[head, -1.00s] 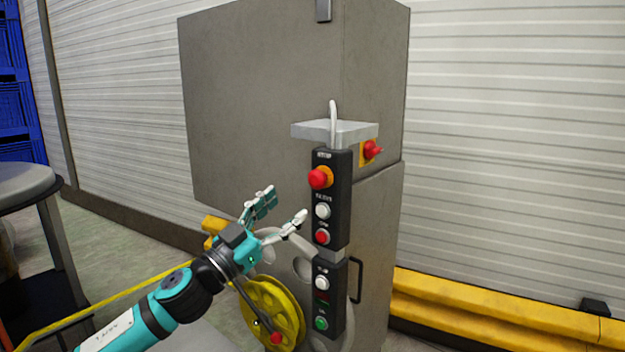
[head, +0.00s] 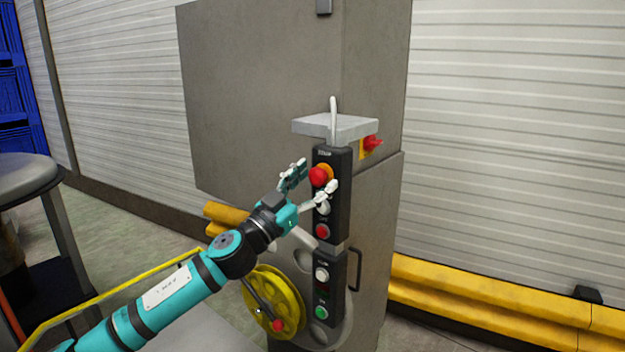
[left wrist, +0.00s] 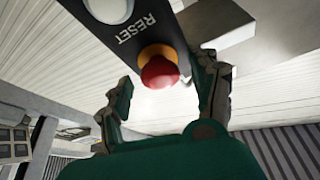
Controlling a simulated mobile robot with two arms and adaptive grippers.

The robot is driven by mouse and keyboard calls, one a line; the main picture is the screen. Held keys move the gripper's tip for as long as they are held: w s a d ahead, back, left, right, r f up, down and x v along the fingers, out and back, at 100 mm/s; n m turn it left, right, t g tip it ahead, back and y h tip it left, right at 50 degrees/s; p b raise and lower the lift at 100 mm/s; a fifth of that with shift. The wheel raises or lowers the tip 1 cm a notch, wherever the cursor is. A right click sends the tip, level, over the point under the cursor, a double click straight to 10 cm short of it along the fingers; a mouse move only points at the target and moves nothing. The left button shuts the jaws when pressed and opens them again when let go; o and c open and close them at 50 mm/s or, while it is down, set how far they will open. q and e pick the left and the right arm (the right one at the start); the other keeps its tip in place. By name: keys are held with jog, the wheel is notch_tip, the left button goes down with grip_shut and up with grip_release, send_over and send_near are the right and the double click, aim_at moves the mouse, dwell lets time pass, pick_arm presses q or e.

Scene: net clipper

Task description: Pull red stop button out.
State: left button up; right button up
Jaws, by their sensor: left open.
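The red stop button (head: 318,176) is a mushroom head on a yellow-orange ring near the top of a black control panel (head: 341,205). In the left wrist view the red button (left wrist: 159,73) shows between the fingers, with the panel's RESET label beside it. My left gripper (head: 312,186) is open in front of the button, one finger on its left and one at its lower right. In the left wrist view my left gripper (left wrist: 165,95) has a finger on each side of the button, with gaps that look clear. My right gripper is not in view.
Below the stop button, a white button is partly hidden by a finger, and another red button (head: 322,231) shows. A grey shelf (head: 336,127) juts out above the panel. A second red knob (head: 373,142) is on the cabinet's side. A yellow wheel (head: 275,300) is below my arm.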

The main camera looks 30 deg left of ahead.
pick_arm(q)
jog(key=shift+c, duration=0.5)
grip_shut()
